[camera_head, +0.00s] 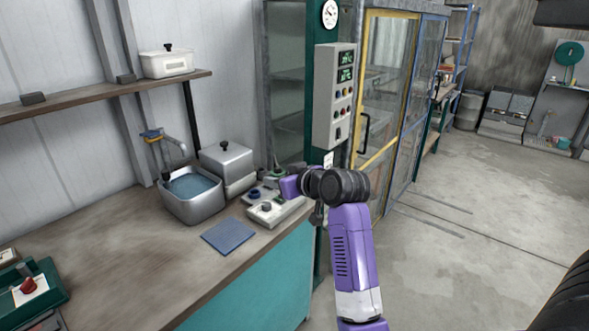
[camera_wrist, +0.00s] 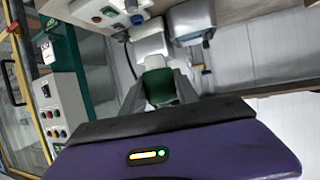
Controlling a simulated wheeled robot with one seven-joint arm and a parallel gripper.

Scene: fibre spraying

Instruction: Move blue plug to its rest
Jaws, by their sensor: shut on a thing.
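My gripper (camera_wrist: 160,92) is shut on a green piece with a pale, rounded end (camera_wrist: 158,86), seen between the fingers in the wrist view. In the head view a green top (camera_head: 277,171) shows just beyond my purple wrist, which hides the fingers. A dark blue round piece (camera_head: 254,193), perhaps the blue plug, sits on a pale fixture near the bench's right end, left of my wrist. It also seems to show in the wrist view (camera_wrist: 137,19). I cannot tell which spot is the rest.
A grey fixture with a round knob (camera_head: 268,208) lies in front, beside a flat blue mat (camera_head: 228,236). A water-filled basin (camera_head: 191,192) and a lidded metal box (camera_head: 227,168) stand to the left. A control box (camera_head: 335,95) hangs behind my wrist.

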